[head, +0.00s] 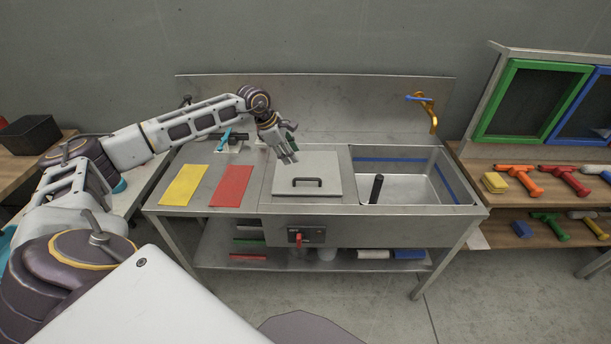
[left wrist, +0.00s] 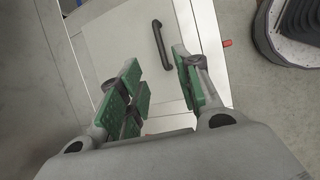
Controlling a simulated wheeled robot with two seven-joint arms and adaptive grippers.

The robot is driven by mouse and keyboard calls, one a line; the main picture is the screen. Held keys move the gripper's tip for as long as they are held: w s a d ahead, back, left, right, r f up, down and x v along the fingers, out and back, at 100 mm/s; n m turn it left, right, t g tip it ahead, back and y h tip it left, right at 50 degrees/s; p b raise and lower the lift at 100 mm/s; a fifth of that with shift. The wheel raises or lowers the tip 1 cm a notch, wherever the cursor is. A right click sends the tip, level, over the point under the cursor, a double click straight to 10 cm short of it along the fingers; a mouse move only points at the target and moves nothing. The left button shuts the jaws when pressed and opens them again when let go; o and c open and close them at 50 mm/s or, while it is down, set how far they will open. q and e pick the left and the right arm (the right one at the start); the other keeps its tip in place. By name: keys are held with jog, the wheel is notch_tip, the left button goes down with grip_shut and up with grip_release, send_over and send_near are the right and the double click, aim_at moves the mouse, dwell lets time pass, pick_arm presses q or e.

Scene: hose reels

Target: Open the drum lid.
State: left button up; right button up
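The drum lid is a flat square metal lid (head: 307,165) set in the sink counter, with a black bar handle (head: 306,182) near its front edge. It lies flat and shut. My left gripper (head: 286,157) is above the back left part of the lid, pointing down. In the left wrist view the open green-padded fingers (left wrist: 160,85) have nothing between them that they hold. The lid (left wrist: 110,40) and its handle (left wrist: 161,45) show beyond the fingertips, apart from them. My right gripper is in neither view.
A yellow cloth (head: 184,185) and a red cloth (head: 231,186) lie left of the lid. A sink basin (head: 425,187) with a black upright pipe (head: 376,188) is on the right, below a brass tap (head: 433,118). A red switch (head: 298,239) is on the front panel. A backsplash rises behind.

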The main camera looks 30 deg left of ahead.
aim_at(305, 179)
pick_arm(q)
jog(key=shift+f, duration=0.1)
jog(key=shift+p+x, duration=1.15)
jog(key=shift+x, duration=5.65)
grip_shut()
